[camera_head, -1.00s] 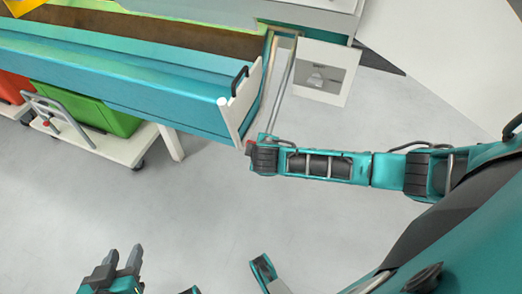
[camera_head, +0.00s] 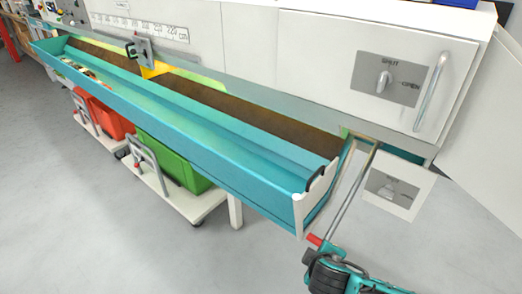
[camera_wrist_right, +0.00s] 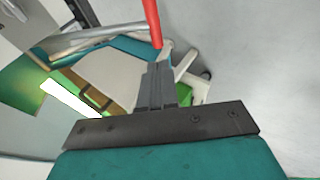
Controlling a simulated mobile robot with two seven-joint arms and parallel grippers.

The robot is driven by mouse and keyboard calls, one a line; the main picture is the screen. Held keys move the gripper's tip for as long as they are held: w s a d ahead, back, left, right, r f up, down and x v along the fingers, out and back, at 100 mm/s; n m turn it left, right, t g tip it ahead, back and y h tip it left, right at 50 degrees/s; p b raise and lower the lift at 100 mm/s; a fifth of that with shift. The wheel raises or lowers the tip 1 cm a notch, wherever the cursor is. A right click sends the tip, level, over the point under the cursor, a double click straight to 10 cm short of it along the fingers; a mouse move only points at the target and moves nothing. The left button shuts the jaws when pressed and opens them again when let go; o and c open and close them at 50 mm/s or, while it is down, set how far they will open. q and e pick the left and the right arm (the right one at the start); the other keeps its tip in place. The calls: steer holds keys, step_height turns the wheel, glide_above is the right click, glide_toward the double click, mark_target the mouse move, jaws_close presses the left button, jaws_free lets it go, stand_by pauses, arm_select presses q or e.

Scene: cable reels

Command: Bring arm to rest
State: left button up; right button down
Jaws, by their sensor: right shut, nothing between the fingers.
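My right arm (camera_head: 335,273) shows at the bottom right of the head view, teal with a black joint, just below the red end of the metal lever (camera_head: 350,198). Its fingers cannot be made out there. In the right wrist view my right gripper (camera_wrist_right: 158,72) is shut and empty, its dark fingers together. The red lever handle (camera_wrist_right: 152,22) shows just beyond the fingertips; I cannot tell whether they touch. My left gripper is in neither current view.
The long teal trough (camera_head: 185,135) with its white end plate (camera_head: 314,196) runs beside the lever. A white cabinet (camera_head: 305,55) stands behind. An orange crate (camera_head: 108,118) and a green crate (camera_head: 172,158) sit on trolleys below. Grey floor (camera_head: 110,240) is clear in front.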

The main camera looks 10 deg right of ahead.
steer(key=s+a+r+m+y+p, duration=0.2)
steer(key=s+a+y+p, duration=0.25)
steer(key=a, duration=0.35)
arm_select(q)
steer(key=shift+y, duration=0.5)
steer(key=a+r+p, duration=0.1)
steer(key=s+a+r+p, duration=0.1)
steer(key=a+r+p, duration=0.1)
steer(key=r, duration=0.1)
steer(key=shift+s+r+p, duration=0.1)
steer(key=shift+s+p, duration=0.15)
steer(key=shift+p, duration=0.05)
arm_select(e)
steer(key=s+d+r+m+t, duration=0.3)
steer(key=s+d+r+m, duration=0.1)
steer(key=s+m, duration=0.1)
steer(key=shift+s+d+r+y, duration=0.25)
steer(key=shift+r+y, duration=0.1)
steer(key=shift+y, duration=0.1)
arm_select(q)
steer(key=shift+d, duration=0.1)
arm_select(e)
steer(key=shift+a, duration=0.1)
arm_select(q)
steer(key=shift+w+r, duration=0.1)
steer(key=shift+w, duration=0.05)
